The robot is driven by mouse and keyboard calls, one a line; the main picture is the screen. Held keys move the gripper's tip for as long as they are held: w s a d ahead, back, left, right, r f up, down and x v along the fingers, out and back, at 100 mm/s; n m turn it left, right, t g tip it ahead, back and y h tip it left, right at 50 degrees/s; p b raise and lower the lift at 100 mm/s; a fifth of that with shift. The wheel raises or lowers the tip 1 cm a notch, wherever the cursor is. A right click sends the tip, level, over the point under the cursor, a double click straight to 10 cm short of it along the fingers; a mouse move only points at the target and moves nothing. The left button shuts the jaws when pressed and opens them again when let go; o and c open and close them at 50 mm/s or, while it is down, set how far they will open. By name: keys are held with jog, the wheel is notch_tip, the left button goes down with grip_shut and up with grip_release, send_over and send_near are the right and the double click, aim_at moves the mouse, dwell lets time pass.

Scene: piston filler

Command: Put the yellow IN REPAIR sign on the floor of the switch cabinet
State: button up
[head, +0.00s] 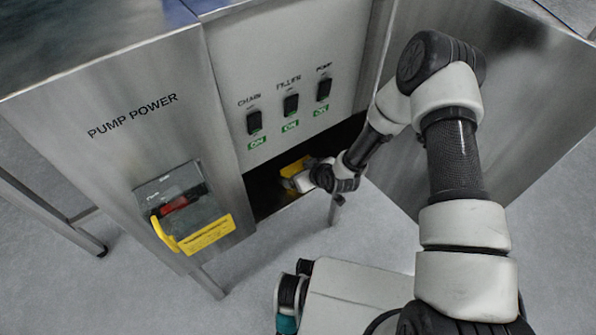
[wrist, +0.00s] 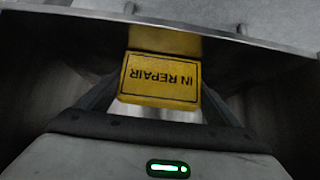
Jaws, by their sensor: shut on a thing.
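The yellow IN REPAIR sign (wrist: 160,78) is between the fingers of my gripper (wrist: 158,108) in the wrist view, its lettering upside down there. In the head view the sign (head: 293,167) shows as a small yellow patch just beyond my gripper (head: 290,183), which is shut on it. My gripper reaches into the dark opening of the switch cabinet (head: 226,97), below the panel of switches. The cabinet floor (head: 262,197) is dark and mostly hidden. I cannot tell whether the sign touches it.
Three black switches (head: 291,105) with green ON labels sit above the opening. To the left is the PUMP POWER panel with a red-handled switch (head: 181,204) and a yellow tag (head: 207,233). An open metal door (head: 490,100) stands to the right, behind my arm.

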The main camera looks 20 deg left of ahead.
jog(key=o, duration=1)
jog(key=shift+f, duration=0.1)
jog(key=shift+o, duration=0.2)
jog(key=p+v, duration=0.3)
jog(key=v, duration=0.9)
